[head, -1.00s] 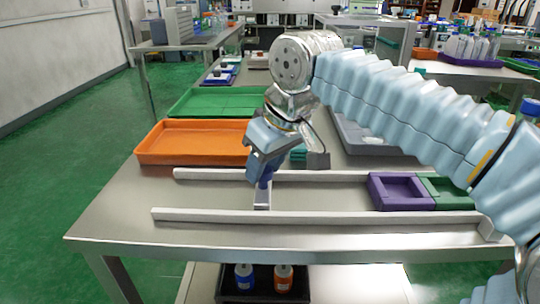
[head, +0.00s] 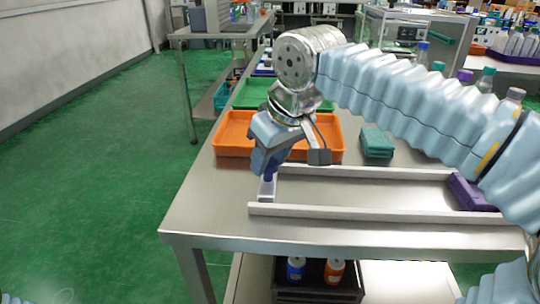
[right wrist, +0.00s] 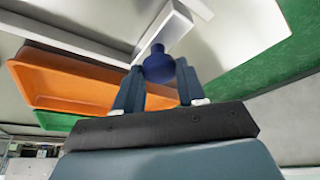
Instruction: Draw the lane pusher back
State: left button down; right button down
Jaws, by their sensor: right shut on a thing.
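The lane pusher (head: 267,190) is a pale crossbar with a blue knob, standing at the left end of the lane between two pale rails. My right gripper (head: 268,172) reaches down over it and is shut on the knob, which it partly hides. In the right wrist view the dark blue knob (right wrist: 158,66) sits between the fingertips, with the pale bar (right wrist: 165,28) beyond it. The front rail (head: 370,213) and back rail (head: 400,174) run to the right. A purple tray (head: 470,192) lies at the lane's right, partly hidden by my arm. My left gripper is out of view.
An orange tray (head: 232,137) stands behind the lane, with a green tray (head: 250,95) beyond. Teal blocks (head: 377,140) are stacked right of the orange tray. The lane between pusher and purple tray is empty. The table's left edge is close to the pusher.

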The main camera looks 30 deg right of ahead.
jog(key=shift+a, duration=0.2)
jog(key=c, duration=0.7)
grip_release()
jog(key=shift+w+a, duration=0.1)
jog(key=shift+w, duration=0.05)
jog(key=shift+r, duration=0.2)
jog(key=p+v, duration=0.2)
jog(key=v, duration=1.1)
jog(key=shift+s+r, duration=0.15)
jog(key=shift+s, duration=0.1)
